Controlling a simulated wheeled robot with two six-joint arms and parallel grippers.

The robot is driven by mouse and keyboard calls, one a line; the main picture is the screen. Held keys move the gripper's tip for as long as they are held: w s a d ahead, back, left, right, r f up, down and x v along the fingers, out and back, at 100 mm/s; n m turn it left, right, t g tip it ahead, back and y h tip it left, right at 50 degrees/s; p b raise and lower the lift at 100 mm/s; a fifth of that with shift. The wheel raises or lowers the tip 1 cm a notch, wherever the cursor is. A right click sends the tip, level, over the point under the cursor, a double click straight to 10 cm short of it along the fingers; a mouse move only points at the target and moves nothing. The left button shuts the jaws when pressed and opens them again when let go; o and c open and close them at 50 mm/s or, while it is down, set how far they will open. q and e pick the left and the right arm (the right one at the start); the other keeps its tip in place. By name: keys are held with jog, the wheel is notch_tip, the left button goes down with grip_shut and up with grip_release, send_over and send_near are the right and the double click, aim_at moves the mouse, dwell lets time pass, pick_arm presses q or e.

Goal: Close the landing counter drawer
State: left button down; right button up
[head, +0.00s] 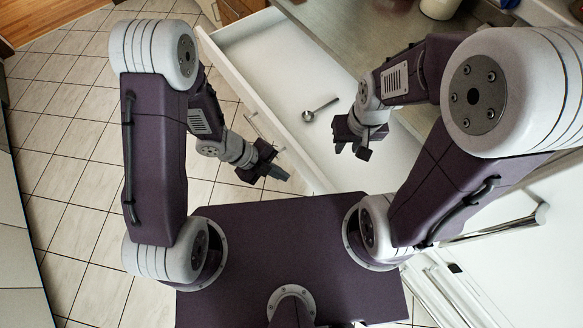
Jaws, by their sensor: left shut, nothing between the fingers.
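The white drawer (262,62) stands pulled open below the grey counter, its long front panel facing the tiled floor. A bar handle (252,126) shows on the outside of its front. A metal spoon or ladle (309,115) lies on the drawer's bottom. My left gripper (284,177) is shut and empty, outside the drawer beside the near part of its front; I cannot tell whether it touches the panel. My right gripper (350,152) is open and empty above the drawer's near interior. My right arm hides part of the drawer and counter.
The grey countertop (345,30) runs behind the drawer, with a cream-coloured pot (439,8) on it. White cabinet fronts with a long metal handle (500,228) stand at right. The tiled floor (70,120) at left is clear.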

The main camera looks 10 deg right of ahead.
aim_at(302, 172)
pick_arm(q)
jog(key=shift+w+d+r+p, duration=0.15)
jog(key=shift+w+d, duration=0.2)
jog(key=shift+d, duration=0.2)
jog(key=shift+w+d+p, duration=0.1)
jog(key=shift+w+d, duration=0.25)
jog(key=shift+d, duration=0.2)
jog(key=shift+w+d+r+p, duration=0.15)
jog(key=shift+w+d, duration=0.2)
jog(key=shift+d, duration=0.2)
pick_arm(e)
jog(key=shift+r, duration=0.55)
pick_arm(q)
jog(key=shift+f, duration=0.1)
